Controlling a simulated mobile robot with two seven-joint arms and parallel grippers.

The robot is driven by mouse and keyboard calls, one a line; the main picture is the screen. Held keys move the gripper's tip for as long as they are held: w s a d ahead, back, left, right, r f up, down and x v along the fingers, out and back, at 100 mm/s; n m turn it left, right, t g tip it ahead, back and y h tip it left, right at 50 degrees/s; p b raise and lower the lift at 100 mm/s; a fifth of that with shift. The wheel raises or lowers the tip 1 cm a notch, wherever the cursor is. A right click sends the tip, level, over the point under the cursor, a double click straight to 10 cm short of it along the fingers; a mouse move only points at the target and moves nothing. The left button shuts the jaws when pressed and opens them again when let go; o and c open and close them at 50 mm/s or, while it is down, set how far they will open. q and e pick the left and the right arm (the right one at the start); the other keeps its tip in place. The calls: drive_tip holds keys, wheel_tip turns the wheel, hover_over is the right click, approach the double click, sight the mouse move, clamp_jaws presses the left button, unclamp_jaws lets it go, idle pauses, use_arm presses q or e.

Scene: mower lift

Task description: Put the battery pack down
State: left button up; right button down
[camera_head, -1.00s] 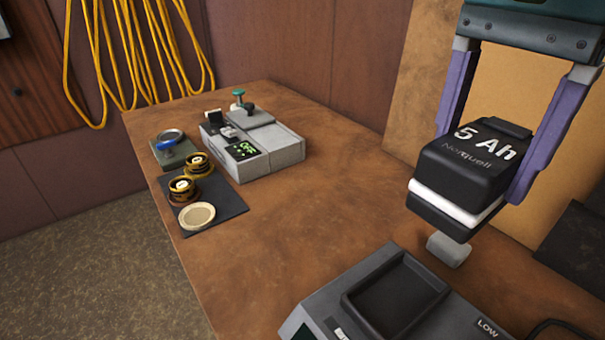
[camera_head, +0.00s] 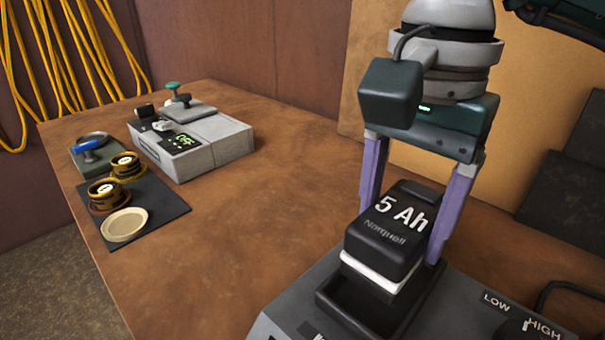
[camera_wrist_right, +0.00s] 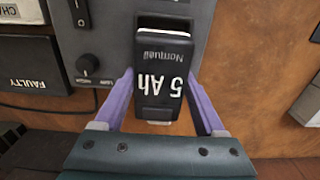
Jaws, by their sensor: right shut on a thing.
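The battery pack (camera_head: 388,232) is black with a white band near its bottom and is marked 5 Ah. My right gripper (camera_head: 405,225) is shut on it, with one purple finger on each side. The pack is upright over the black-rimmed recess of a grey charger (camera_head: 282,318); its lower end is at or just inside the recess, and I cannot tell if it touches the bottom. The pack also shows in the right wrist view (camera_wrist_right: 161,75), between the fingers. My left gripper is not in view.
A grey device with a green display (camera_head: 215,145) stands at the back left of the brown bench (camera_head: 285,215). Beside it a dark mat (camera_head: 165,205) carries two brass-coloured rings and a pale disc. A box marked FAULTY (camera_wrist_right: 28,68) lies beside the charger. The bench middle is clear.

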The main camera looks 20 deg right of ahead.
wheel_tip(320, 180, down, 4)
drive_tip(key=shift+a+r+b, duration=0.1)
drive_tip(key=shift+b, duration=1.15)
drive_tip(key=shift+f, duration=0.25)
drive_tip(key=shift+w+r, duration=0.1)
drive_tip(key=shift+f+b, duration=0.4)
drive_tip(key=shift+b, duration=0.05)
unclamp_jaws()
drive_tip(key=shift+r, duration=0.1)
